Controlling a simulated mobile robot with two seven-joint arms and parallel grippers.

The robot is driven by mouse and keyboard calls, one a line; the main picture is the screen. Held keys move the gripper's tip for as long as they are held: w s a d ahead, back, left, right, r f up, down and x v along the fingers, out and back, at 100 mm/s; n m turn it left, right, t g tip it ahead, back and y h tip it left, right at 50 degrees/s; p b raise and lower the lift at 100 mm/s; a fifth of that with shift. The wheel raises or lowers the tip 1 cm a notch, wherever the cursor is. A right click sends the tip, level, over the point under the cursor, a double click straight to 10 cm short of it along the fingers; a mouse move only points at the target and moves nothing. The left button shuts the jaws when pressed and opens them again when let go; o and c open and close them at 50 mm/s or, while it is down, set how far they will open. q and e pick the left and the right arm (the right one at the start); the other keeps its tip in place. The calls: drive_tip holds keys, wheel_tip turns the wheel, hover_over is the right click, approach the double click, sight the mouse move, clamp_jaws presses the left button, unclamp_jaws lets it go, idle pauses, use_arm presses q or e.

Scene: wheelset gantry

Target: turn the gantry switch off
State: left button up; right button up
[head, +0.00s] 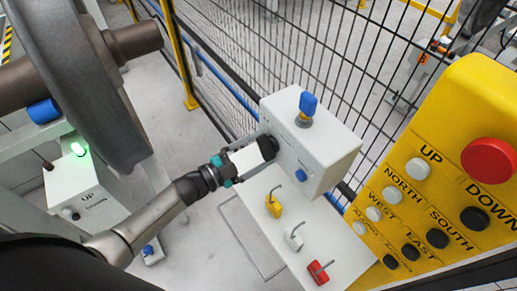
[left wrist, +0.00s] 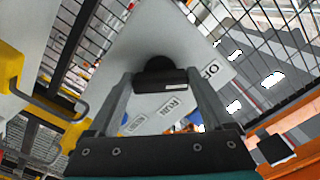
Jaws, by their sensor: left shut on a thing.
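The gantry switch is a black rotary knob (left wrist: 160,66) on the side of a light grey box (head: 310,145). My left gripper (head: 266,147) is at the box's left face in the head view. In the left wrist view its fingers (left wrist: 163,82) are shut on the black knob, one on each side. Which label the knob points to I cannot tell. My right gripper is in neither view.
A blue-capped knob (head: 307,104) stands on the box. Yellow, white and red padlocks (head: 274,206) hang on the panel below. A yellow button pendant (head: 440,170) is at the right, mesh fence (head: 350,45) behind, a large wheel (head: 85,80) at the left.

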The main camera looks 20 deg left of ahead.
use_arm(q)
drive_tip(key=o, duration=1.1)
drive_tip(key=shift+o, duration=0.2)
drive_tip(key=shift+s, duration=0.1)
drive_tip(key=b+v, duration=0.1)
drive_tip(key=v, duration=1.4)
drive_tip(key=shift+a, duration=0.1)
